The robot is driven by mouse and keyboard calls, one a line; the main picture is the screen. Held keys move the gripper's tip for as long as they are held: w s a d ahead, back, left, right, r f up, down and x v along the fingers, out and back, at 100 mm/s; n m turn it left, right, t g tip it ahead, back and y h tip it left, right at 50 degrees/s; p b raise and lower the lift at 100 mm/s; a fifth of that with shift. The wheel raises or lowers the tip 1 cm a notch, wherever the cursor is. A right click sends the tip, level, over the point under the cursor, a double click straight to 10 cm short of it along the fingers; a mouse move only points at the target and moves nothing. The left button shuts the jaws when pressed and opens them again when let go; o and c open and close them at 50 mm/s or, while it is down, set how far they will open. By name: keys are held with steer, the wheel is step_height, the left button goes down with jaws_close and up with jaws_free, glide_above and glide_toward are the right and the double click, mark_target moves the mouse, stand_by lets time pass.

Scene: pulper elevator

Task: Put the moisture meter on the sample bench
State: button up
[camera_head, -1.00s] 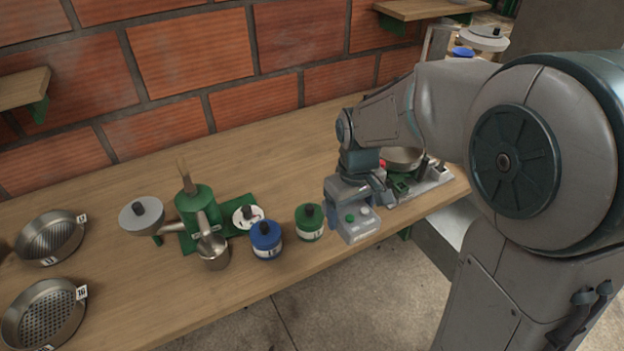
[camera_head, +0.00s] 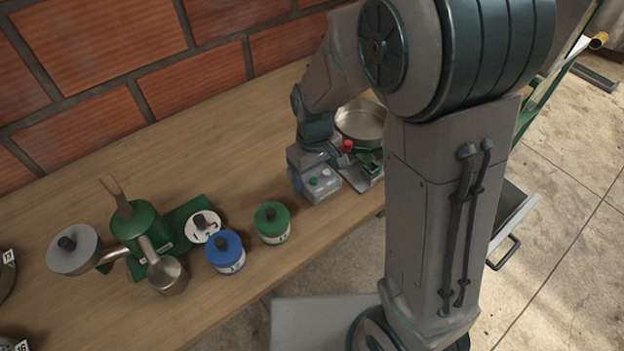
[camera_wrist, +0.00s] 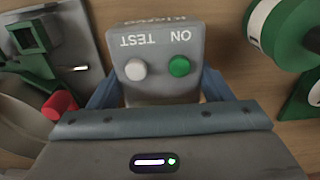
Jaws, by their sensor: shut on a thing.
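The moisture meter is a small grey box (camera_head: 322,187) with a green and a white button, in the middle of the head view. In the wrist view the meter (camera_wrist: 165,58) shows its top with the words ON and TEST. My gripper (camera_head: 314,168) is shut on it, with blue-grey fingers on both sides, as the wrist view (camera_wrist: 160,92) shows. The meter is upright, over or on the wooden bench (camera_head: 240,178); I cannot tell whether its base touches the wood. My arm hides part of the bench behind it.
A green jar (camera_head: 272,222) and a blue jar (camera_head: 225,252) stand left of the meter. A green hand device (camera_head: 138,228) is further left. A metal pan (camera_head: 362,122) on a scale, with a red knob (camera_head: 347,146), stands close on the right. Bare wood lies behind the jars.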

steer(key=shift+f, duration=1.45)
steer(key=shift+f, duration=0.2)
steer(key=o, duration=1.1)
steer(key=shift+o, duration=0.2)
steer(key=shift+r, duration=0.15)
